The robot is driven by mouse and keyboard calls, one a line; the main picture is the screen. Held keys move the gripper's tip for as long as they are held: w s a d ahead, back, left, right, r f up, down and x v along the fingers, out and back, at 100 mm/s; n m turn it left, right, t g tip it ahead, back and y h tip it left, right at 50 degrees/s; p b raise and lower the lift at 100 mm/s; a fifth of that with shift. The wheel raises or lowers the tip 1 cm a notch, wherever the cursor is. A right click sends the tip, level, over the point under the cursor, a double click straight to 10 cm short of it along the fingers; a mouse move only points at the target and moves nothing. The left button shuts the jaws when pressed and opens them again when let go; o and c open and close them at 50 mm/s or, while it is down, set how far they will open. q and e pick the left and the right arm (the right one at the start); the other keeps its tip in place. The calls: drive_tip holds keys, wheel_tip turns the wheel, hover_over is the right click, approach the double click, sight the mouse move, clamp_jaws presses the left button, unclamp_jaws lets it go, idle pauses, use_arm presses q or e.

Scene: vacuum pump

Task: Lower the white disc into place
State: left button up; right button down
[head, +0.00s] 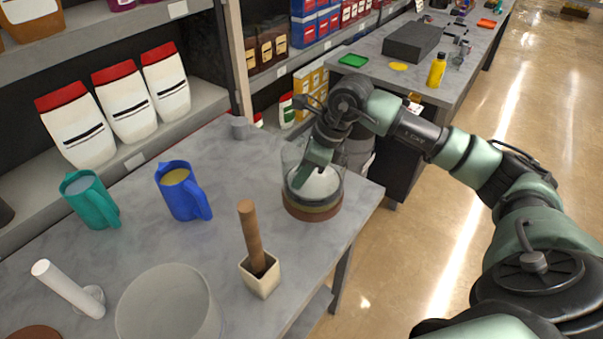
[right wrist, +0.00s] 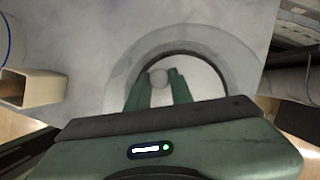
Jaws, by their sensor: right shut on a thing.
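The white disc (head: 325,184) is inside a clear cylinder (head: 298,158), above an olive layer and a brown bottom layer. My right gripper (head: 305,181) reaches down into the cylinder and is shut on the disc's small round knob. In the right wrist view, the knob (right wrist: 158,77) sits between the two green fingertips (right wrist: 158,86), with the white disc (right wrist: 204,78) around it. A dark ring runs around the disc there. Whether the disc touches the layer beneath is hard to tell. My left gripper is not in view.
Shelves line the back. The table's right edge is close to the cylinder.

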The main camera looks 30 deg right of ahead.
drive_tip(key=c, duration=1.2)
unclamp_jaws()
drive_tip(key=shift+o, duration=0.2)
drive_tip(key=shift+f, duration=0.1)
